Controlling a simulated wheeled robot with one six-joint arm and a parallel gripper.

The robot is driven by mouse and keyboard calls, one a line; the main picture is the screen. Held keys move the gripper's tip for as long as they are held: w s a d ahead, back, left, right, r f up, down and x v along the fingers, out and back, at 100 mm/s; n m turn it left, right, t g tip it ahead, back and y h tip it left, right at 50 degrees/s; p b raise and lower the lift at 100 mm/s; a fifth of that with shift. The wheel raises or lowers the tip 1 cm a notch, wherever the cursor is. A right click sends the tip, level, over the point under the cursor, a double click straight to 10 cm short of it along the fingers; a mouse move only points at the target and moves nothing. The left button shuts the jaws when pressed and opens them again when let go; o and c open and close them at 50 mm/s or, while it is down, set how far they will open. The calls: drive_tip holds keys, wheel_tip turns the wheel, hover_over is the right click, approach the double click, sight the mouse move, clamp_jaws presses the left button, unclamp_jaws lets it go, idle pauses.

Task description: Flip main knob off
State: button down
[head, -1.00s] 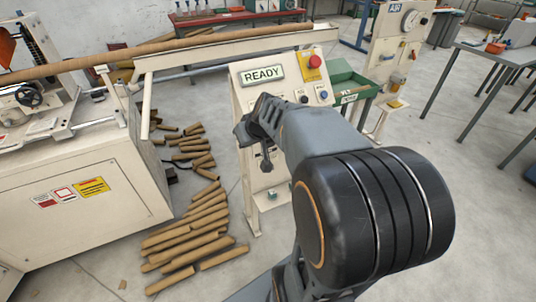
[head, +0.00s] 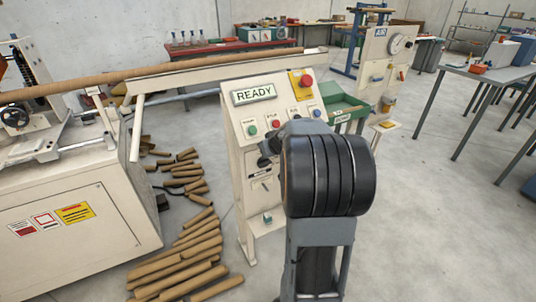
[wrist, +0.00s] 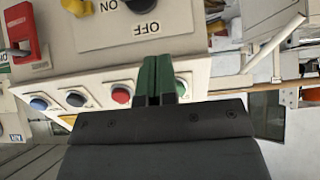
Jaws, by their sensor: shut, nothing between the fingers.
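The cream control panel (head: 238,155) stands in the middle of the head view with a READY sign. In the wrist view its face appears upside down, with ON and OFF lettering on a plate (wrist: 185,25). A dark knob (wrist: 138,4) is cut by the top edge beside the lettering, so its setting cannot be told. My gripper (wrist: 158,62) is shut and empty, its green fingertips overlapping the panel between the red and green buttons. In the head view my arm largely hides the gripper; contact with the panel cannot be told.
A green button (head: 252,130), a red button (head: 275,123) and a red emergency stop (head: 306,80) are on the panel. Cardboard tubes (head: 180,265) lie on the floor at left. A green bin (head: 345,105) stands behind.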

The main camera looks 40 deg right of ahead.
sight(259, 164)
drive_tip(key=shift+w+d+f+b, duration=0.15)
drive_tip(key=shift+w+f+b, duration=0.15)
drive_tip(key=shift+w+f, duration=0.95)
drive_tip(key=shift+w+d+f+b, duration=0.1)
drive_tip(key=shift+w+f+b, duration=0.3)
drive_tip(key=shift+f, duration=1.5)
drive_tip(key=shift+w+d+f+b, duration=0.15)
drive_tip(key=shift+w+f, duration=0.9)
drive_tip(key=shift+f, duration=0.55)
drive_tip(key=shift+f, duration=0.1)
drive_tip(key=shift+a+b, duration=0.15)
drive_tip(key=shift+b, duration=0.15)
